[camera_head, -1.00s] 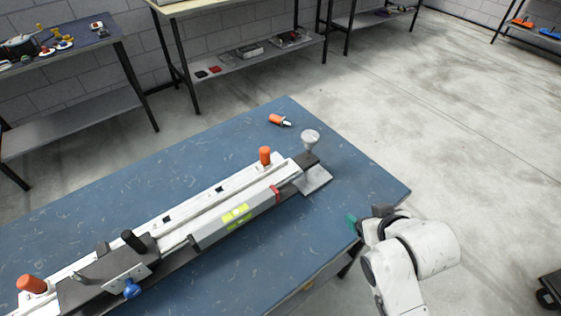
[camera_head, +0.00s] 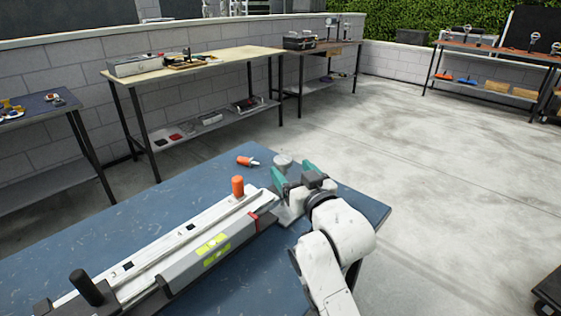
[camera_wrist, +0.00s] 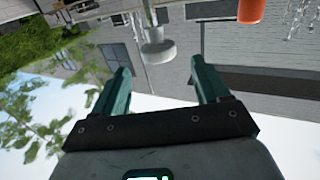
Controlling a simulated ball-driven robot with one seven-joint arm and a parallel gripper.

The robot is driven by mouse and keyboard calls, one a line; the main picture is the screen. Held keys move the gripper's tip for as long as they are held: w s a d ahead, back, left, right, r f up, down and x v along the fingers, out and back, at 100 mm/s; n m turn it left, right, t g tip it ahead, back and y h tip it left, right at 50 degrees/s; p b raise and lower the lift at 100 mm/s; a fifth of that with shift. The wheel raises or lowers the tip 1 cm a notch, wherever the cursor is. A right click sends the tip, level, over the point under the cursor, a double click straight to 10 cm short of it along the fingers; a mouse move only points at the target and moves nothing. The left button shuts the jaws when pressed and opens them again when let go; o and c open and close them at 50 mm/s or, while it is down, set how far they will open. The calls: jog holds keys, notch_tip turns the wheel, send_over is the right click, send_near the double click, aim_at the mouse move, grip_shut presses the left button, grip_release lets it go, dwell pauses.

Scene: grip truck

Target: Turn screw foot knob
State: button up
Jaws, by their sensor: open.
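The screw foot knob (camera_head: 283,160) is a round light-grey disc at the far end of the long rail device (camera_head: 170,262), partly hidden by my gripper (camera_head: 293,172). In the wrist view, the knob (camera_wrist: 158,51) hangs on a thin stem, upside down in the picture. It lies between the lines of my two teal fingers, just beyond their tips. My gripper (camera_wrist: 160,68) is open with nothing between the fingers. Whether a finger touches the knob cannot be told.
An orange upright handle (camera_head: 238,187) stands on the rail close to my gripper; it also shows in the wrist view (camera_wrist: 252,10). An orange-handled tool (camera_head: 247,161) lies behind on the blue table (camera_head: 120,220). A grey bar with yellow level vials (camera_head: 212,245) lies along the rail.

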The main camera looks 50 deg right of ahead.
aim_at(283, 159)
jog(key=shift+x, duration=3.2)
jog(key=shift+c, duration=0.4)
jog(key=c, duration=0.8)
jog(key=shift+c, duration=0.2)
jog(key=shift+d+r+y+p, duration=0.1)
jog(key=shift+y+p, duration=0.2)
jog(key=shift+p, duration=0.2)
